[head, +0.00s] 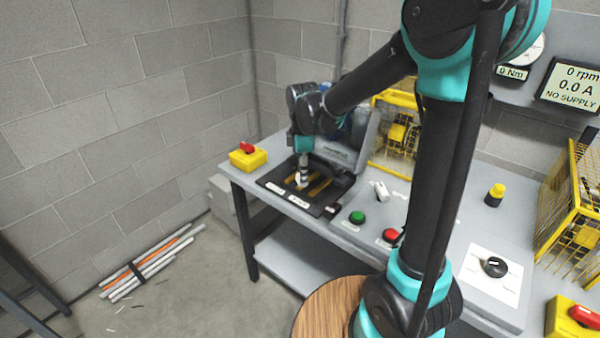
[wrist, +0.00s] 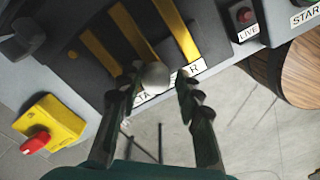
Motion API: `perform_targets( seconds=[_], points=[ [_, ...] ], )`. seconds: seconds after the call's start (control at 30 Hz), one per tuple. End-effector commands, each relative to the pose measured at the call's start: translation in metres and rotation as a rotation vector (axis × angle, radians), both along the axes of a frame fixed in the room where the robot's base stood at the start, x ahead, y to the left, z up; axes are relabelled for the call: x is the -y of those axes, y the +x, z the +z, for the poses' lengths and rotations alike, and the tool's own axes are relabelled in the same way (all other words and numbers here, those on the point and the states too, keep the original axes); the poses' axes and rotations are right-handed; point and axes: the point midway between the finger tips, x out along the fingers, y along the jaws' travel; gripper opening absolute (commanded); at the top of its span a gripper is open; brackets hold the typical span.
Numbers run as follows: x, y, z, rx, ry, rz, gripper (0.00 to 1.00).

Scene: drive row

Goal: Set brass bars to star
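Three brass bars lie side by side in the dark terminal box. The wrist view shows the left bar (wrist: 98,51), the middle bar (wrist: 127,32) and the right bar (wrist: 177,30). In the head view the box (head: 333,194) stands at the bench's left end, with brass (head: 319,187) showing inside. My gripper (wrist: 158,76) is over the box's front edge, fingers apart on either side of a pale round knob (wrist: 156,78). A gap shows between the knob and the right finger. The knob and fingers partly cover a white label (wrist: 194,68) on that edge. The knob's base is hidden.
A yellow box with a red switch (head: 248,156) stands left of the terminal box. Green (head: 357,217) and red (head: 391,235) buttons are to the right. A raised grey lid (head: 335,158) and a yellow cage (head: 393,140) stand behind. The display (head: 573,83) reads NO SUPPLY.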

Motion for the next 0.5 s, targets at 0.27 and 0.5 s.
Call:
perform_targets(
  seconds=[0.27,0.5],
  points=[
    [-0.0008,0.0005,0.0000,0.002,0.002,0.000,0.49],
    [-0.0012,0.0007,0.0062,0.003,0.002,0.000,0.49]
  ],
)
